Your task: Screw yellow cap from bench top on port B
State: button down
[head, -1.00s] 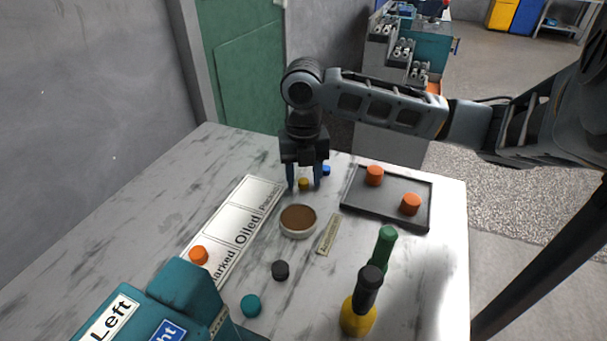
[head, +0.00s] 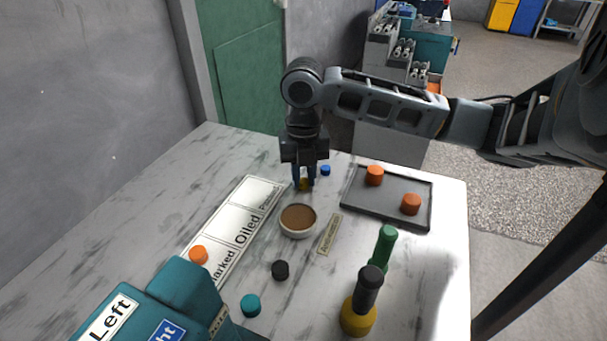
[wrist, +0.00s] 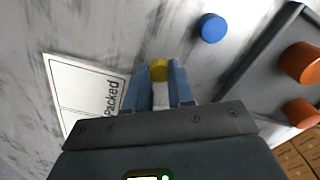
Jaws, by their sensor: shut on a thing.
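The yellow cap (head: 304,185) is on the far part of the marble bench top (head: 340,285). My gripper (head: 304,181) points down over it and is shut on it, with a blue finger on either side. In the wrist view the yellow cap (wrist: 159,69) shows between the fingertips (wrist: 160,73). The teal motor body (head: 185,290) is at the near left, with "Left" and another, partly hidden label on it. I cannot make out port B.
A blue cap (head: 326,170) lies close right of my gripper. A dark tray (head: 395,214) with orange caps is further right. A brown-filled dish (head: 298,219), a labelled strip (head: 265,192), black cap (head: 280,270), teal cap (head: 251,306) and yellow bottle (head: 358,317) stand nearer.

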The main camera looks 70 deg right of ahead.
aim_at(304, 181)
jog(key=shift+r, duration=0.1)
jog(key=shift+r+p, duration=2.15)
jog(key=shift+r, duration=0.75)
